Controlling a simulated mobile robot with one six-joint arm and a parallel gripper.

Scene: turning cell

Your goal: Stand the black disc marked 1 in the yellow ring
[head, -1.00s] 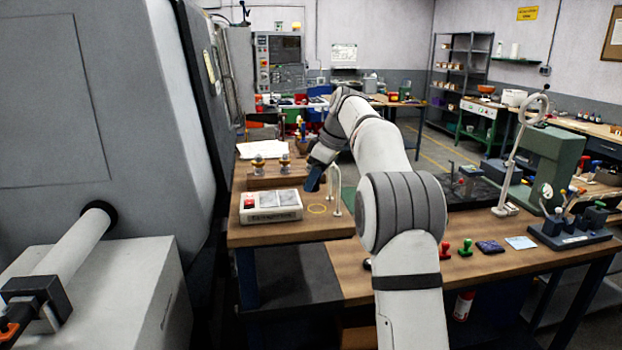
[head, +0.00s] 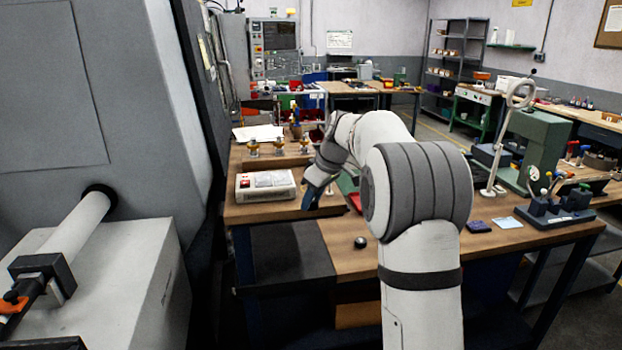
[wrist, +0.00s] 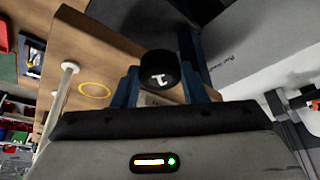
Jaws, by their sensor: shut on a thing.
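My gripper (head: 312,198) shows in the head view near the front edge of the wooden bench, with blue fingers pointing down. In the wrist view the fingers (wrist: 160,84) are shut on the black disc (wrist: 158,71), whose white mark, seen tilted, faces the camera. The disc is held clear of the bench. The yellow ring (wrist: 95,90) lies flat and empty on the bench top in the wrist view, to the left of the disc. In the head view the ring is hidden behind my arm and gripper.
A white post (wrist: 62,92) stands close beside the ring. A pale box with a red button (head: 266,185) sits left of my gripper. Several brass-coloured pieces (head: 279,146) stand behind it.

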